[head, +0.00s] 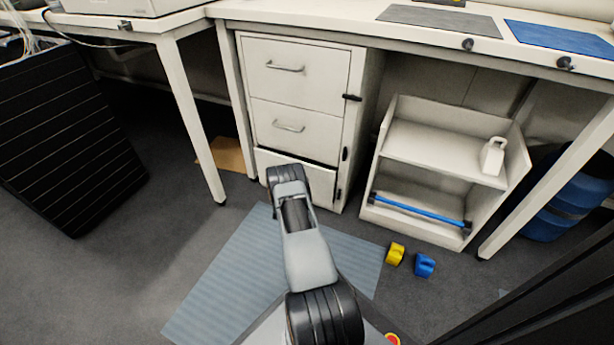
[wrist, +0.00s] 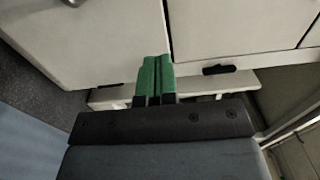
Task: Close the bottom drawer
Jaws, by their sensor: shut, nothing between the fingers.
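The bottom drawer (head: 322,184) of the white cabinet (head: 362,100) is slightly open in the head view, with a dark gap along its top edge. The two drawers above it look shut. My arm reaches to the bottom drawer's front and covers part of it; my fingers are hidden there. In the wrist view my gripper (wrist: 155,62) has its green fingers together, with nothing between them. The fingertips are close in front of white cabinet panels. I cannot tell whether they touch.
A white shelf cart (head: 440,150) holding a blue bar stands right of the cabinet. A yellow object (head: 396,254) and a blue object (head: 424,265) lie on the floor before it. A desk leg (head: 191,120) stands left. A blue mat (head: 225,275) lies on the floor.

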